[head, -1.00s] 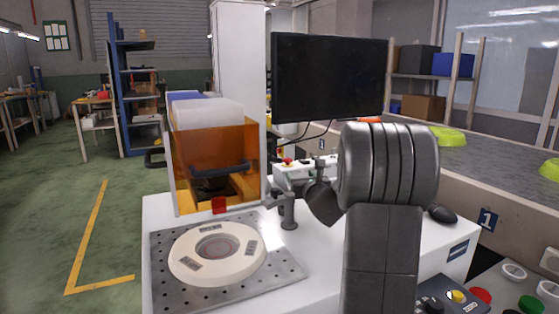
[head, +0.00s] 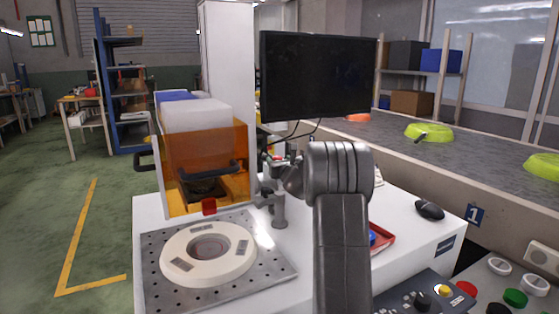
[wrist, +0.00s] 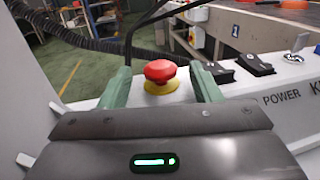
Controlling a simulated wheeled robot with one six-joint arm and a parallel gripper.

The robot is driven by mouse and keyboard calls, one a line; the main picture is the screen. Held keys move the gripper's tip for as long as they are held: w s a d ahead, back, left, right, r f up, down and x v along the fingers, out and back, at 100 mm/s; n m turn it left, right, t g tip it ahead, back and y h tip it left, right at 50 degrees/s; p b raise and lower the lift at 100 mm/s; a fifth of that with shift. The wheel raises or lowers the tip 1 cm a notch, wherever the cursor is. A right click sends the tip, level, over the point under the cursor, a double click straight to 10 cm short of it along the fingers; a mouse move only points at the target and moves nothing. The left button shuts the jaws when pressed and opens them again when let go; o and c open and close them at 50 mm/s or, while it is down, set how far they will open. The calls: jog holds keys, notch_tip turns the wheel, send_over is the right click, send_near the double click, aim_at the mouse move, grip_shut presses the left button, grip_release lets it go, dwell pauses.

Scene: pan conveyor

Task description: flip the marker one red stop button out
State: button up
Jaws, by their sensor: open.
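The red stop button (wrist: 160,72) is a mushroom head on a yellow collar, on a pale control box, in the middle of the wrist view. Its red cap also shows small in the head view (head: 276,159), beside my wrist. My gripper (wrist: 160,80) is open. Its two green fingers stand left and right of the button, with a gap visible on each side. Whether the fingers are level with the cap in depth is hard to tell. In the head view my wrist hides much of the control box.
Black switches (wrist: 255,64) and a key switch sit right of the button. The orange-windowed enclosure (head: 240,140) stands left of my arm, with a round white fixture (head: 190,270) in front. A monitor (head: 318,77) stands behind. A red tray (head: 386,240) lies right of my arm.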

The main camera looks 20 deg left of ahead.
jog(key=shift+w+a, duration=0.15)
grip_shut()
jog(key=shift+r+p, duration=0.7)
jog(key=shift+r, duration=0.35)
grip_release()
jog(key=shift+f, duration=0.1)
